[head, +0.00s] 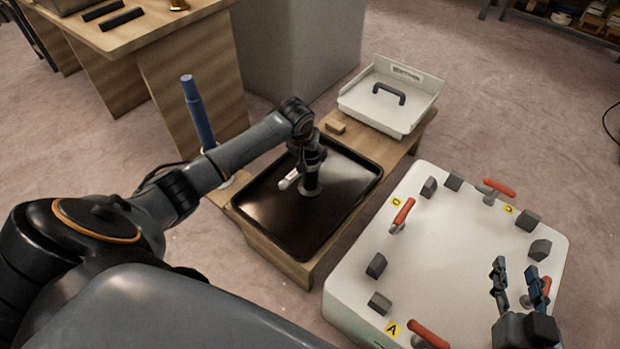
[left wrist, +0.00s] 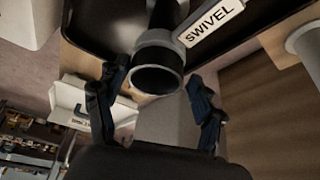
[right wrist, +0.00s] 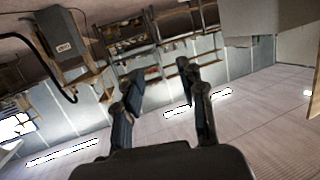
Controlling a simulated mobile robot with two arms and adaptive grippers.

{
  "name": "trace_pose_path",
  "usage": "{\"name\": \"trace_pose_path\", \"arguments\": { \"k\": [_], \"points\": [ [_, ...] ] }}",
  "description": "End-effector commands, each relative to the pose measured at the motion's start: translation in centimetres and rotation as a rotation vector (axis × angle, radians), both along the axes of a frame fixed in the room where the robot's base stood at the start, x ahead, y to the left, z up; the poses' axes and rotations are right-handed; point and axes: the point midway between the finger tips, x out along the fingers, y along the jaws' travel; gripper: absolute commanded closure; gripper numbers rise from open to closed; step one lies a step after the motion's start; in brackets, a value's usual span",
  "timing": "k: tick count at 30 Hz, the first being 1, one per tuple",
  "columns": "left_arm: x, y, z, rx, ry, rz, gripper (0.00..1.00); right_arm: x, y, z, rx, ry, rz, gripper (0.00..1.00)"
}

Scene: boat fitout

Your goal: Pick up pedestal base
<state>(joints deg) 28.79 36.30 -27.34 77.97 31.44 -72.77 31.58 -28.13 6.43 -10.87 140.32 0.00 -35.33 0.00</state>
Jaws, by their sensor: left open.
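A dark post (head: 311,180) with a grey round foot stands in the black tray (head: 345,213). The left wrist view shows it as a dark tube with a grey collar (left wrist: 157,72) and a white tag (left wrist: 213,22) reading "SWIVEL". I cannot tell for sure that this is the pedestal base. My left gripper (head: 308,158) is open at its top, with a finger on either side of the tube in the left wrist view (left wrist: 157,100); I see no grip. A blue post (head: 198,112) stands left of the tray. My right gripper (head: 520,282) is open and empty over the white panel.
The white panel (head: 463,262) carries red-handled clamps (head: 402,214) and several grey blocks. A wooden table (head: 150,30) stands at the back left.

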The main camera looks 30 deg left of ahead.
Motion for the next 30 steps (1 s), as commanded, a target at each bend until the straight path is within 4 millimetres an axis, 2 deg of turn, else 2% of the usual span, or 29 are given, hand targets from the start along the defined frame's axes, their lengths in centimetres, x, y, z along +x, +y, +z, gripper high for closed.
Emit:
{"name": "trace_pose_path", "arguments": {
  "k": [9, 18, 23, 30],
  "points": [
    [1.2, 0.0, -2.1, -0.001, 0.000, 0.000, 0.32, 1.0, 1.2, 5.7, 0.082, -0.325, 0.021, 0.60],
    [2.0, 0.2, -4.0, 0.000, 0.000, 0.000, 0.32, -0.2, 1.6, 11.3, 0.166, -0.634, 0.039, 0.60],
    [2.3, 0.2, -4.4, 0.000, 0.000, 0.000, 0.32, -0.9, 1.7, 12.7, 0.189, -0.714, 0.042, 0.60],
    [2.3, 0.3, -4.4, 0.000, 0.000, 0.000, 0.32, -1.0, 1.6, 13.0, 0.191, -0.725, 0.043, 0.60]
  ]
}}
